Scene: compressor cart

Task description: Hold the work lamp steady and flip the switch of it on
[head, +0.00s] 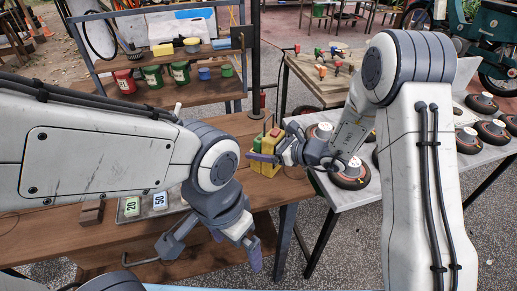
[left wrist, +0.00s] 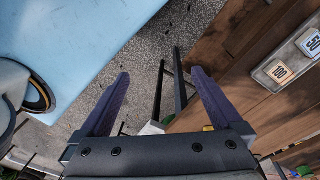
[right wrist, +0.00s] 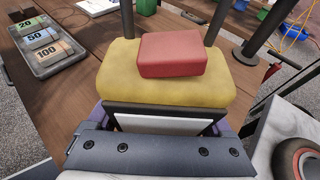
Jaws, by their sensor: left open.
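The work lamp (head: 268,167) appears as a yellow block-shaped body on the right end of the wooden bench. In the right wrist view its yellow body (right wrist: 165,90) has a raised red block (right wrist: 171,55), probably the switch, and a black-framed white panel below. Whether it is on cannot be told. My right gripper (head: 268,158) is at the lamp, its purple fingers on either side of it, apparently gripping. My left gripper (head: 212,252) is open and empty, low before the bench edge and apart from the lamp. It also shows in the left wrist view (left wrist: 160,100).
A grey tray (right wrist: 85,58) of numbered blocks lies on the wooden bench (head: 50,228). A shelf (head: 190,93) with red and green cans stands behind. A grey table (head: 345,193) with several black discs stands right. Open floor lies between bench and table.

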